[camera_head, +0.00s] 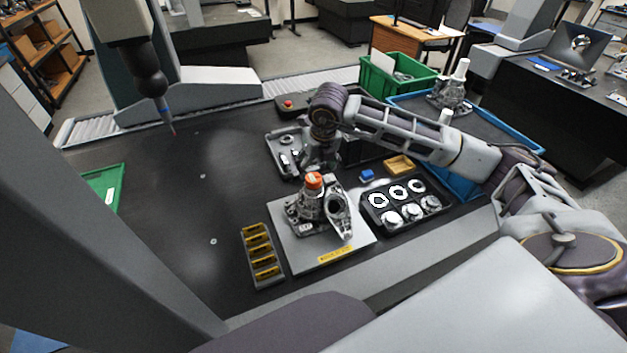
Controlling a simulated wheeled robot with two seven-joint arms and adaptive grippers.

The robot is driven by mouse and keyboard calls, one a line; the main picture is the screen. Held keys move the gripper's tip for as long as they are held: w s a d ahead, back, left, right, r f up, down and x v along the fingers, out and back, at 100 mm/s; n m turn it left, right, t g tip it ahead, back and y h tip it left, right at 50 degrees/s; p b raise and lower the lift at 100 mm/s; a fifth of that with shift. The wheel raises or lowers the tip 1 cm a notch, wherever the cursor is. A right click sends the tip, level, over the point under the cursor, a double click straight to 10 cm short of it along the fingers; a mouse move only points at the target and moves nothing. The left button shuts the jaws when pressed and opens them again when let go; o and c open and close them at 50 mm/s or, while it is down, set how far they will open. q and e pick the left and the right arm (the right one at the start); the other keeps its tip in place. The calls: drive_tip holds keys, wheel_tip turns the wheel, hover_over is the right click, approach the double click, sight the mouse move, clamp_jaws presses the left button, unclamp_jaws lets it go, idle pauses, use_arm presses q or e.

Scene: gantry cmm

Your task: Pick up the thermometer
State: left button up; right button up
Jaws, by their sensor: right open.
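I cannot make out the thermometer for certain. A dark tray (275,168) in the middle holds small metal pieces, too small to identify. My right gripper (318,163) points down beside this tray's right side, behind an orange-topped metal part (313,181). It is open. Its fingertips are partly hidden, and I cannot tell what lies between or under them. My left gripper is not in view.
The metal part sits on a pale plate (308,258). A slotted holder (250,238) stands left, a dark tray of round parts (402,228) right. A green bin (379,84) and blue-rimmed tray (515,148) are behind.

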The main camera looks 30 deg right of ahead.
sight(314, 178)
drive_tip(key=shift+x, duration=1.1)
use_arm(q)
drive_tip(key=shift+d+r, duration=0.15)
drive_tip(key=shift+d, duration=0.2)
use_arm(e)
drive_tip(key=shift+w+f, duration=0.15)
drive_tip(key=shift+f, duration=0.35)
drive_tip(key=shift+f, duration=0.1)
drive_tip(key=shift+w+d+f+p, duration=0.1)
drive_tip(key=shift+w+f+p, duration=0.1)
drive_tip(key=shift+f+p, duration=0.25)
drive_tip(key=x, duration=0.3)
drive_tip(key=shift+w+d+r, duration=0.1)
drive_tip(key=shift+d, duration=0.05)
drive_tip(key=shift+f, duration=0.35)
drive_tip(key=shift+w+f, duration=0.15)
drive_tip(key=shift+f, duration=0.05)
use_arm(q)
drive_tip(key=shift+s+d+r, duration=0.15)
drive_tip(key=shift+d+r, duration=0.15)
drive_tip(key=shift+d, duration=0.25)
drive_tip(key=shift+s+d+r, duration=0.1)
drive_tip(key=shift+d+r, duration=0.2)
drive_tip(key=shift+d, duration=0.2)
